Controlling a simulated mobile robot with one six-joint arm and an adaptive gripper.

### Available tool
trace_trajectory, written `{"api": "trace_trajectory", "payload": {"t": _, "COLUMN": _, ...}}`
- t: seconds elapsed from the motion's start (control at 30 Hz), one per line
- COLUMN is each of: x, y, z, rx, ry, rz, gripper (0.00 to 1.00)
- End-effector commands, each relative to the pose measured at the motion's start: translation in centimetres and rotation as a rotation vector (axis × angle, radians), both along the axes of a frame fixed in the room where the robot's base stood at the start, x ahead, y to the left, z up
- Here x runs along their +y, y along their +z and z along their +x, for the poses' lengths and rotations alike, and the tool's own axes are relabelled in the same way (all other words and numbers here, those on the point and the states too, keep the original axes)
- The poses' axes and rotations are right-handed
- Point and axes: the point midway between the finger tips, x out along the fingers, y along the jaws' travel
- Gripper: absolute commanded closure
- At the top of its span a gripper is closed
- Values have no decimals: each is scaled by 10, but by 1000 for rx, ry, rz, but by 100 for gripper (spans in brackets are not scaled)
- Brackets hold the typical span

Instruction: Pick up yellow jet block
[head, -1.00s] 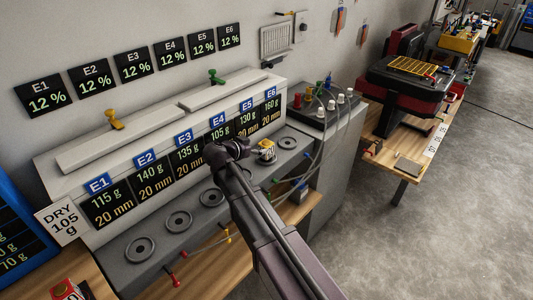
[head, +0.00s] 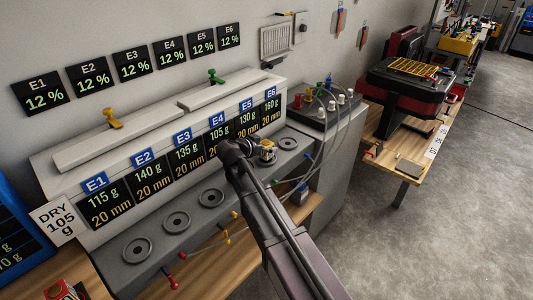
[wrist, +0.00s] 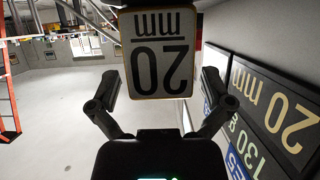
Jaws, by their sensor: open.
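A small yellow and white block (head: 267,155), which looks like the yellow jet block, stands on the grey bench ledge below the E5 panel. In the wrist view a block with a pale "20 mm" label (wrist: 160,52) shows upside down, straight ahead. My gripper (wrist: 163,82) is open, its two fingers spread to the left and right of the labelled block. I cannot tell whether either finger touches it. In the head view my gripper (head: 240,152) is just left of the block, and my arm hides part of the ledge.
Round grey pads (head: 137,249) line the ledge. Display panels E1 to E6 rise behind it, close to my gripper's right in the wrist view (wrist: 270,110). Cables (head: 345,135) hang at the right. A yellow valve-like piece (head: 112,118) sits on the upper shelf.

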Motion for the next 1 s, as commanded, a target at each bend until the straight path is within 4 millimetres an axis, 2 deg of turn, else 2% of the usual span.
{"api": "trace_trajectory", "payload": {"t": 0.5, "x": 0, "y": 0, "z": 0, "rx": 0, "ry": 1, "rz": 0, "gripper": 0}}
{"api": "trace_trajectory", "payload": {"t": 0.8, "x": 1, "y": 0, "z": 0, "rx": 0, "ry": 1, "rz": 0, "gripper": 89}}
{"api": "trace_trajectory", "payload": {"t": 1.0, "x": 1, "y": 0, "z": 0, "rx": 0, "ry": 1, "rz": 0, "gripper": 92}}
